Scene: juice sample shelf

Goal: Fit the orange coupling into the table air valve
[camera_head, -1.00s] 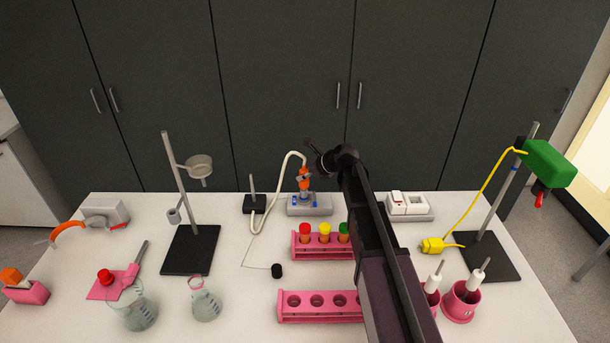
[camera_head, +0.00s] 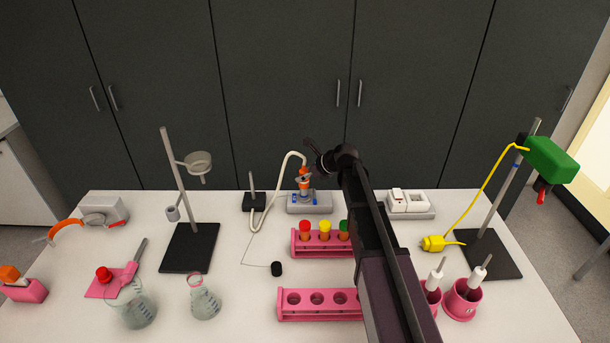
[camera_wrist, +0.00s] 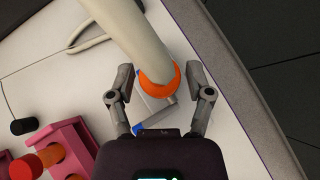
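The orange coupling (camera_head: 305,182) is on the end of a cream hose (camera_head: 281,172) and stands roughly upright at the top of the table air valve (camera_head: 309,202), a grey block with blue parts. How deep it sits in the valve cannot be told. In the wrist view the coupling (camera_wrist: 160,80) shows between the fingers of my gripper (camera_wrist: 160,82), with a narrow gap on each side. The gripper looks open around it. A grey bar and a blue part show just below the coupling there; the hose hides the coupling's far side.
A pink rack (camera_head: 318,251) with capped tubes stands in front of the valve, with an empty pink rack (camera_head: 318,315) nearer. A black stand base (camera_head: 254,202) is left of the valve, a white switch box (camera_head: 407,204) right. Grey cabinets (camera_head: 290,80) stand behind the table.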

